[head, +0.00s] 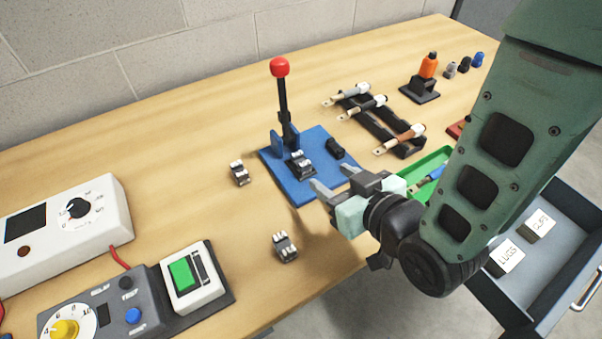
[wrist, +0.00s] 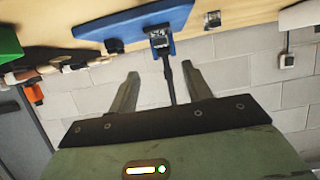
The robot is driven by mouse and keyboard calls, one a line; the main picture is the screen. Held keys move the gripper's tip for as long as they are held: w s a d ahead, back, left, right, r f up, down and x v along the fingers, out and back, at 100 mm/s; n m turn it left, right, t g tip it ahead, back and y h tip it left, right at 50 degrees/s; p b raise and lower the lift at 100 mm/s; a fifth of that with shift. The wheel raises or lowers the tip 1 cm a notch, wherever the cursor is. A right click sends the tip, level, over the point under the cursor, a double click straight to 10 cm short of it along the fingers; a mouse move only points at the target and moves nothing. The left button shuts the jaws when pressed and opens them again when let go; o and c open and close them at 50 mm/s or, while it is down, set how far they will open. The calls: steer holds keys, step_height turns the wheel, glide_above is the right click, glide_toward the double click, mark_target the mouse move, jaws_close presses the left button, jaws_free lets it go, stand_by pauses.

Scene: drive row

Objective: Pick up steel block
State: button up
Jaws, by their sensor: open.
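Three small dark blocks with silvery tops could be the steel block; I cannot tell which one the name means. In the head view, one block (head: 239,173) is on the wood left of the blue plate, one block (head: 284,247) lies nearer the front edge, and one block (head: 300,165) sits on the blue plate (head: 285,185). My gripper (head: 334,180) is open and empty above the plate's front right part, its fingers pointing left. In the wrist view, my gripper (wrist: 160,72) shows both fingers apart, with a block (wrist: 160,40) on the plate beyond them.
A red-knobbed lever (head: 283,95) stands upright on the plate. A dark cylinder (head: 335,148) lies beside it. A rack (head: 385,120), a green tray (head: 432,165) and an open drawer (head: 565,250) are right.

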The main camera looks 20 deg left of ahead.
mark_target(299, 155)
steer(key=shift+w+a+f+b, duration=0.4)
steer(key=shift+a+b, duration=0.05)
steer(key=shift+b, duration=1.2)
steer(key=p+x, duration=0.1)
steer(key=x, duration=0.2)
steer(key=shift+w+a, duration=0.25)
steer(key=shift+a, duration=0.05)
steer(key=shift+p+x, duration=1.05)
steer(key=shift+x, duration=2)
steer(key=shift+a+r, duration=0.1)
jaws_close()
